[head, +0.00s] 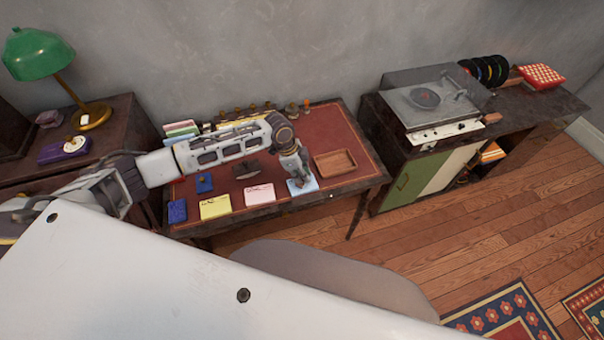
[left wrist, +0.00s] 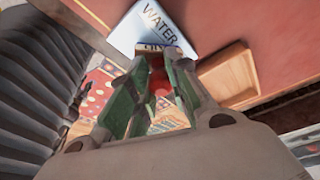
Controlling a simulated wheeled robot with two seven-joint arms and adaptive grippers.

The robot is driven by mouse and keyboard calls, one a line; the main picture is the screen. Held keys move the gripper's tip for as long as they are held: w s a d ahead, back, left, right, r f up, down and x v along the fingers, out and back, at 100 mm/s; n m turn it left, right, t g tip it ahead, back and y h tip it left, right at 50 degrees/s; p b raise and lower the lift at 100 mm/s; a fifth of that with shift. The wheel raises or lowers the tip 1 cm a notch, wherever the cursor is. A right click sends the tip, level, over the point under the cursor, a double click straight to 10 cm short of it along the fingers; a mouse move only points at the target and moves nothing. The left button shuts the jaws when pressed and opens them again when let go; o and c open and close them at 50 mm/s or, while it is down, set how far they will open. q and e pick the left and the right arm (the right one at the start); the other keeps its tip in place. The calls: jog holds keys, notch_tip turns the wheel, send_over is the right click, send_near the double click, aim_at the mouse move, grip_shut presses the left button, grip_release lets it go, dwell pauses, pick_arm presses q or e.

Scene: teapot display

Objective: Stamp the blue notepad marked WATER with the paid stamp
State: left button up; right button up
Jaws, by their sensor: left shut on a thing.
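The blue notepad marked WATER (left wrist: 146,22) lies on the red desktop in the left wrist view; in the head view the light-blue notepad (head: 303,185) is partly covered by my gripper. My left gripper (head: 300,178) points down over it. In the left wrist view, the gripper (left wrist: 157,80) is shut on a stamp (left wrist: 155,49), whose labelled end shows past the fingertips, against the notepad's lower edge. Its lettering is too small to read surely. I cannot tell whether the stamp touches the paper. My right gripper is not in view.
A wooden tray (head: 335,163) sits right of the notepad. A pink notepad (head: 259,195), a yellow notepad (head: 215,207) and two small blue items (head: 204,183) lie to the left. Several knobbed objects stand along the desk's back. A record player (head: 432,105) is on the right cabinet.

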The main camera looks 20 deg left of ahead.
pick_arm(q)
jog(key=shift+f, duration=0.45)
dwell(0.8)
dwell(0.6)
jog(key=shift+s+f, duration=0.15)
dwell(0.9)
jog(key=shift+s+f, duration=0.1)
dwell(1.2)
jog(key=shift+w+r+p, duration=0.15)
jog(key=shift+r+p, duration=1.2)
jog(key=shift+w+r+p, duration=0.1)
jog(key=shift+r+p, duration=1.2)
jog(key=shift+r, duration=0.05)
jog(key=shift+r+p, duration=0.5)
jog(key=shift+r, duration=0.5)
